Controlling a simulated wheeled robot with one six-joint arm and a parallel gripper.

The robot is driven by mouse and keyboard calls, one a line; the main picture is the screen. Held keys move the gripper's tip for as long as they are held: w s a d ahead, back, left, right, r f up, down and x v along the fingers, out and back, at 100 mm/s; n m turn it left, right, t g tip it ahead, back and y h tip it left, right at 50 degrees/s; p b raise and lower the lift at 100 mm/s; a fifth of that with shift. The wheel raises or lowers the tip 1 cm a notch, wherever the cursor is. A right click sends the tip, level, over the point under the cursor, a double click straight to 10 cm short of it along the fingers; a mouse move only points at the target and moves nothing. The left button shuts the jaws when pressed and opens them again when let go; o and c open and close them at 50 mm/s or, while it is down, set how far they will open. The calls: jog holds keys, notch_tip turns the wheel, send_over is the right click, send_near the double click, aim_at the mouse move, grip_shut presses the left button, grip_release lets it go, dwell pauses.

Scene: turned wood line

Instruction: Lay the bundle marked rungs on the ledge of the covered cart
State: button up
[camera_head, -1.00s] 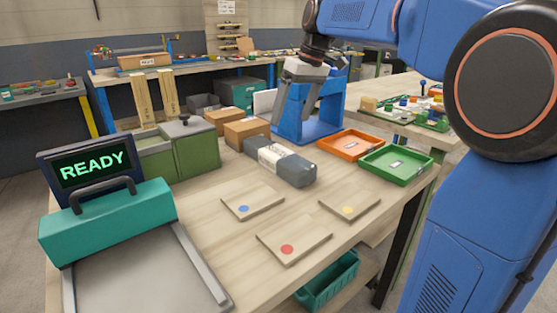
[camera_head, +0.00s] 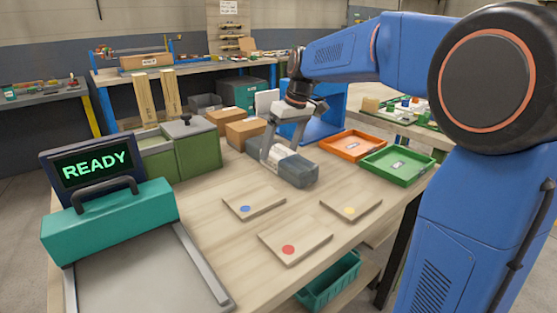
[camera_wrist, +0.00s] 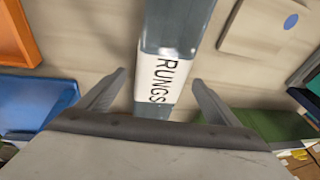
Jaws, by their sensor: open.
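The bundle marked RUNGS (camera_head: 296,170) is a grey wrapped bundle with a white label. It lies on the wooden bench. My gripper (camera_head: 278,158) is open and low over the bundle's labelled middle, covering most of the label in the head view. In the wrist view the bundle (camera_wrist: 178,25) runs between my gripper's two fingers (camera_wrist: 158,85), with the black word RUNGS readable on its white band. I cannot tell whether the fingers touch it. I cannot make out the covered cart or its ledge for certain in either view.
Orange (camera_head: 352,145) and green (camera_head: 397,165) trays lie to the right of the bundle. Wooden plates with blue (camera_head: 254,205), yellow (camera_head: 350,207) and red (camera_head: 295,242) dots lie in front. Cardboard boxes (camera_head: 245,131), a green box (camera_head: 192,152) and a blue stand (camera_head: 330,115) are nearby.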

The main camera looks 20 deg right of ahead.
jog(key=shift+f, duration=0.2)
jog(key=shift+a, duration=0.1)
jog(key=c, duration=1.9)
jog(key=shift+r, duration=0.15)
